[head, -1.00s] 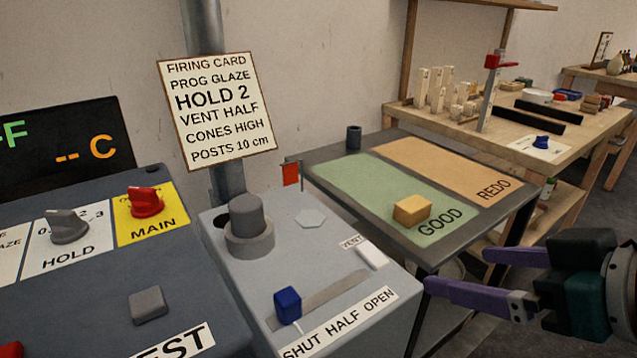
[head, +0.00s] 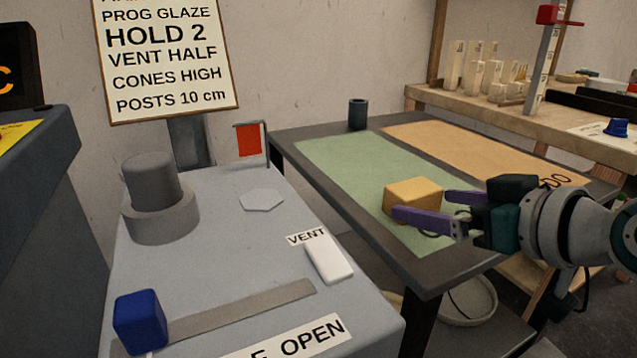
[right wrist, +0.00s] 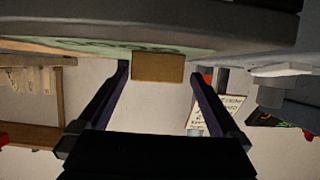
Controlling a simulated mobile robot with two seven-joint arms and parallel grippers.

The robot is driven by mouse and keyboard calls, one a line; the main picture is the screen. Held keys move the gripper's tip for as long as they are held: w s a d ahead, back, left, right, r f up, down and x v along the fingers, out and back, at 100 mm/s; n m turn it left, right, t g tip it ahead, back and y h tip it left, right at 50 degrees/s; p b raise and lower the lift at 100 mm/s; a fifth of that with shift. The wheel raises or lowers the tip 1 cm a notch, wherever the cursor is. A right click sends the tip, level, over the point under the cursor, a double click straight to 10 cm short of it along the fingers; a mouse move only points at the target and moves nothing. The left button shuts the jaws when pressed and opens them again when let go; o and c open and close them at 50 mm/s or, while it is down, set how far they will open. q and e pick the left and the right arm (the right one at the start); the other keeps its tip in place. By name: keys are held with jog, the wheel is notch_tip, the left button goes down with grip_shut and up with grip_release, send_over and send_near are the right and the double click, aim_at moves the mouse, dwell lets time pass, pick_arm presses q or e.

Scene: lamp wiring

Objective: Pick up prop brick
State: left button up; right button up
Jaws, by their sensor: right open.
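The prop brick (head: 413,197) is a yellow block lying on the green area (head: 345,160) of the dark side table. My right gripper (head: 421,204) has come in low from the right with its purple fingers apart. The near finger passes in front of the brick's lower edge, and the far finger is at its right end. In the right wrist view the brick (right wrist: 158,68) sits centred between the fingertips, with a gap on each side. I cannot tell how deep it is between them. My left gripper is out of view.
A dark cup (head: 358,114) stands at the table's back corner. The grey vent box (head: 230,240), with a blue knob (head: 140,320) and a white switch (head: 329,258), is left of the table. A wooden bench (head: 480,108) with pale posts stands behind. The orange area (head: 450,150) is mostly clear.

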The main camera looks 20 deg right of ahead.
aim_at(425, 199)
jog(key=b+x, duration=0.1)
jog(key=x, duration=0.3)
jog(key=shift+w+d+r, duration=0.1)
jog(key=shift+w+d, duration=0.05)
jog(key=shift+w, duration=0.15)
jog(key=shift+w+b, duration=0.3)
jog(key=c, duration=1.1)
jog(key=shift+c, duration=0.2)
